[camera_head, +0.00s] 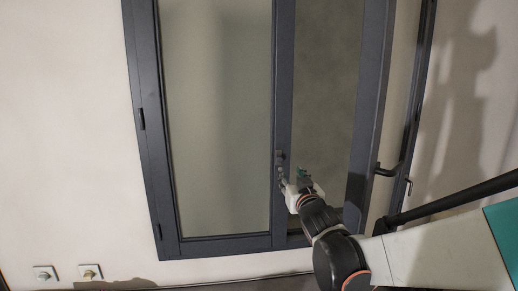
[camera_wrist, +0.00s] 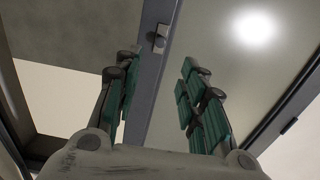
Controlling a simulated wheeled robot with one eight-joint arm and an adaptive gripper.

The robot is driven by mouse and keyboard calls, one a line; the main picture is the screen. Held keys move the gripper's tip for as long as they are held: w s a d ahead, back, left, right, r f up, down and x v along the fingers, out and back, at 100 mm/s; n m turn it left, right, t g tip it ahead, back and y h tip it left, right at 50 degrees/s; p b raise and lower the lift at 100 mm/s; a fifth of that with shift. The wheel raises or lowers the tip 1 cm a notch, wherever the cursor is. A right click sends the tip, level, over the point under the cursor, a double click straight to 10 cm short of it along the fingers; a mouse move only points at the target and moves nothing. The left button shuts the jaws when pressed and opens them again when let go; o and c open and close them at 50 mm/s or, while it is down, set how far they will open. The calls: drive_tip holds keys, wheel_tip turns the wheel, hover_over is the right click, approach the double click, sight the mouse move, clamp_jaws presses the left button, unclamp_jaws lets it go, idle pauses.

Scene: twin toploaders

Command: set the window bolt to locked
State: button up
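The window (camera_head: 265,243) has a dark grey frame with a vertical bar down its middle. The window bolt (camera_head: 280,157) appears as a small grey fitting low on that bar. In the wrist view the bolt (camera_wrist: 160,39) is a small metal plate with a rounded knob, on the grey bar beyond my fingertips. Whether it stands locked or unlocked I cannot tell. My gripper (camera_head: 293,178) is just below and right of the bolt in the head view. In the wrist view my gripper (camera_wrist: 157,82) is open, with green-padded fingers apart and nothing between them. The bolt is not touched there.
A dark handle (camera_head: 386,170) sits on the upright right of my gripper, and another small handle (camera_head: 408,186) is farther right. The right part of the window looks swung out of line with the left. Two wall sockets (camera_head: 90,272) (camera_head: 45,273) are at the lower left.

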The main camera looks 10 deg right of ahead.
sight(280, 160)
drive_tip(key=w+p, duration=0.1)
drive_tip(key=w, duration=1.3)
drive_tip(key=shift+r+p, duration=0.1)
drive_tip(key=shift+p, duration=0.25)
drive_tip(key=shift+c, duration=0.2)
clamp_jaws()
